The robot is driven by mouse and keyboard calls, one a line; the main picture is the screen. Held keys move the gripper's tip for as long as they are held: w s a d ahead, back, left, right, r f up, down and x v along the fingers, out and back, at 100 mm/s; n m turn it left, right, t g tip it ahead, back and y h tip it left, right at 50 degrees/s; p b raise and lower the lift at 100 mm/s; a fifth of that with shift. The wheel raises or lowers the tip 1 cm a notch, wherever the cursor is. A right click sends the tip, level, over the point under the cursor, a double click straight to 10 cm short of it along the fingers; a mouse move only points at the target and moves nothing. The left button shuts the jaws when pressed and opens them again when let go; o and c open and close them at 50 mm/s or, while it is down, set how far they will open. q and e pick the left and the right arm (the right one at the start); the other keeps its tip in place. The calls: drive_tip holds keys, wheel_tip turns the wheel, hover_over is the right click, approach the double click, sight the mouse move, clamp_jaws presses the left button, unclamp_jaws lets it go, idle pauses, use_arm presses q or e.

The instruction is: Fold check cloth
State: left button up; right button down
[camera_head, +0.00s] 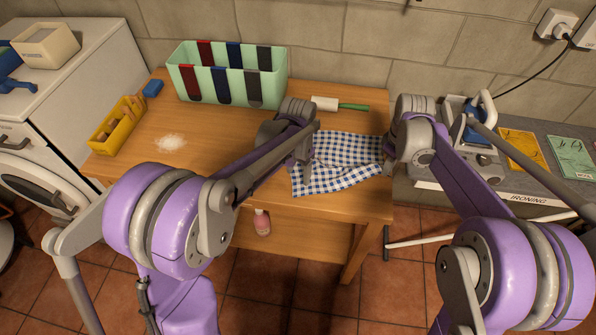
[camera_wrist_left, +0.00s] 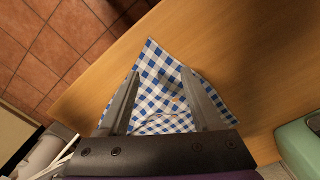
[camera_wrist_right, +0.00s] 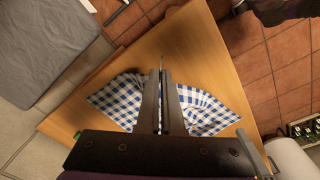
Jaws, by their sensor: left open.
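The blue-and-white check cloth (camera_head: 345,150) lies rumpled on the right part of the wooden table, with a crease across it. My left gripper (camera_head: 302,168) is at the cloth's left side. In the left wrist view its fingers (camera_wrist_left: 161,74) are spread apart over the cloth (camera_wrist_left: 160,92), with nothing held between them. My right gripper (camera_head: 389,165) is at the cloth's right edge. In the right wrist view its fingers (camera_wrist_right: 164,75) are closed together, with the cloth (camera_wrist_right: 120,98) drawn in on both sides of them. The pinched part is hidden by the fingers.
A mint striped bin (camera_head: 220,90) stands at the table's back. A green-handled roller (camera_head: 325,103), a yellow caddy (camera_head: 112,135), a blue block (camera_head: 153,88) and white powder (camera_head: 170,143) are also on the table. An iron (camera_head: 470,125) stands on the grey surface at right.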

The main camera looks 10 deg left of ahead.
sight(298, 188)
use_arm(q)
drive_tip(key=shift+o, duration=0.3)
wheel_tip(298, 188, up, 5)
wheel_tip(298, 188, down, 10)
idle(0.7)
drive_tip(key=shift+c, duration=0.3)
clamp_jaws()
idle(0.4)
idle(0.4)
drive_tip(key=shift+r, duration=2.5)
